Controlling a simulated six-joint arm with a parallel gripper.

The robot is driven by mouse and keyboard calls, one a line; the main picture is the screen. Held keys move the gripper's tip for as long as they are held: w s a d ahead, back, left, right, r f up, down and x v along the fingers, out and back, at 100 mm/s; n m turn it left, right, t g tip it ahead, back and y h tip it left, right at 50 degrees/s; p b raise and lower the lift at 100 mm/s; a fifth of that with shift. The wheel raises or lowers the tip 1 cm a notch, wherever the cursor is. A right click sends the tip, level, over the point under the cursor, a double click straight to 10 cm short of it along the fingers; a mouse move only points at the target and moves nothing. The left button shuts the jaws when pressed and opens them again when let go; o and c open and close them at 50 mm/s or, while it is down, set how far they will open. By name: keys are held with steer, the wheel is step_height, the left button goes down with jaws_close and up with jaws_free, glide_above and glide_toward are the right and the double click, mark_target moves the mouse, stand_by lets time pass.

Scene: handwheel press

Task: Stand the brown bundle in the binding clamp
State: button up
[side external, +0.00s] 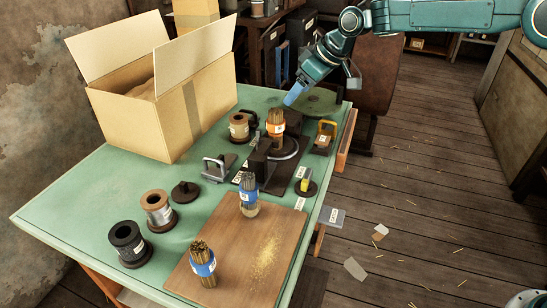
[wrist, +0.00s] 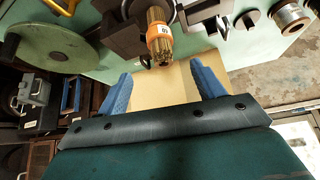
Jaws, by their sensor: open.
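My gripper (side external: 294,95) is above the far end of the green table. In the wrist view its blue fingers (wrist: 163,88) are apart with nothing held between them. A stick bundle with an orange band (side external: 276,124) stands upright by the dark clamp assembly (side external: 259,158); it also shows in the wrist view (wrist: 158,38), beyond the fingertips. Whether the clamp grips it, I cannot tell. A blue-banded tan bundle (side external: 249,196) and a blue-banded darker brown bundle (side external: 203,264) stand on the wooden board (side external: 236,240), away from my gripper.
A large open cardboard box (side external: 150,118) fills the table's back left. Spools (side external: 128,244) (side external: 157,208) (side external: 239,127) stand on the left and back. A small frame (side external: 216,167) and a yellow-handled tool (side external: 305,185) flank the clamp.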

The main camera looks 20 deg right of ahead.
steer(key=s+d+r+m+h, duration=0.15)
steer(key=s+d+r, duration=0.35)
steer(key=s, duration=0.5)
steer(key=s+d+r+m, duration=0.2)
steer(key=s+d+r, duration=0.3)
steer(key=s, duration=0.5)
steer(key=s+d+f+m+h, duration=0.1)
steer(key=s+d+f, duration=0.1)
steer(key=s, duration=1)
steer(key=s+d+f+m+h, duration=0.1)
steer(key=s+d+f+m, duration=0.1)
steer(key=s, duration=1.1)
steer(key=shift+d+f, duration=0.25)
steer(key=shift+d, duration=0.3)
